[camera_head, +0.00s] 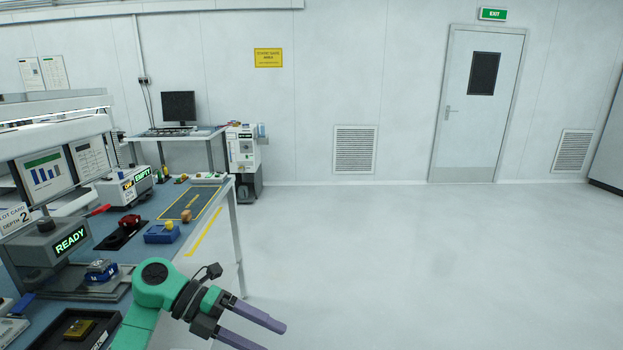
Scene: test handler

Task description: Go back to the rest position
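My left gripper (272,337) is at the bottom of the head view, left of centre, on a green arm that comes in from the lower left. Its two purple-grey fingers point to the lower right and stand apart with nothing visible between them. It is beside the right edge of the workbench (141,206), over the pale floor. My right gripper is not in view.
The bench holds a blue block-like item (161,234), a red item (129,221), a machine with a READY display (69,241) and a dark tray (105,328) near the arm. Open floor (430,265) lies to the right, up to a closed door (477,105).

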